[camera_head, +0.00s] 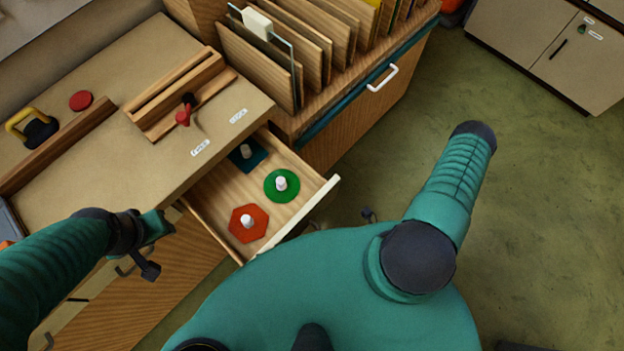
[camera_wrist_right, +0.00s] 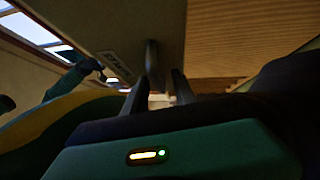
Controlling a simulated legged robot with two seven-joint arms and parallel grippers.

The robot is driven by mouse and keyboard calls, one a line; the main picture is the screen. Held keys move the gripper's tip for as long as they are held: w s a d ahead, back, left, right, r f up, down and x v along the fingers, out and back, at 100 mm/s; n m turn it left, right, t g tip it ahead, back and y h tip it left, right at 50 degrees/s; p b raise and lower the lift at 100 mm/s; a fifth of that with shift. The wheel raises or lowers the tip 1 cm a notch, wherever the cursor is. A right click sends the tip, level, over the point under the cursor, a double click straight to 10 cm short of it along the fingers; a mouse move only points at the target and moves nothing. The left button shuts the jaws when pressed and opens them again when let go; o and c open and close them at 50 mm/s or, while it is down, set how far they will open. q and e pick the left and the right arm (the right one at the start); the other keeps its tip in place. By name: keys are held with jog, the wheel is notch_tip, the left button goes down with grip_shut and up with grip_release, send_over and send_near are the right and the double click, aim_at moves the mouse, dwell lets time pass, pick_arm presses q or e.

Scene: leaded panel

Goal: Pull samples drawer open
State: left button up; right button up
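A wooden drawer (camera_head: 330,190) stands pulled out from the bench, its pale front apart from the cabinet. Inside lie a red hexagonal piece (camera_head: 236,231), a green round piece (camera_head: 292,194) and a dark blue piece (camera_head: 240,163), each with a white knob.
The bench top (camera_head: 130,65) holds wooden rails, a red-handled tool (camera_head: 184,113) and a yellow-handled object (camera_head: 27,120). A rack of upright panels (camera_head: 300,45) stands behind, above a cabinet with a white handle (camera_head: 382,78). Green floor (camera_head: 550,200) is open at right.

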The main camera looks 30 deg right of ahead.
jog(key=shift+d, duration=0.1)
jog(key=b+v, duration=0.2)
jog(key=v, duration=1.4)
jog(key=shift+s+d, duration=0.2)
jog(key=shift+d, duration=0.15)
jog(key=shift+f, duration=0.1)
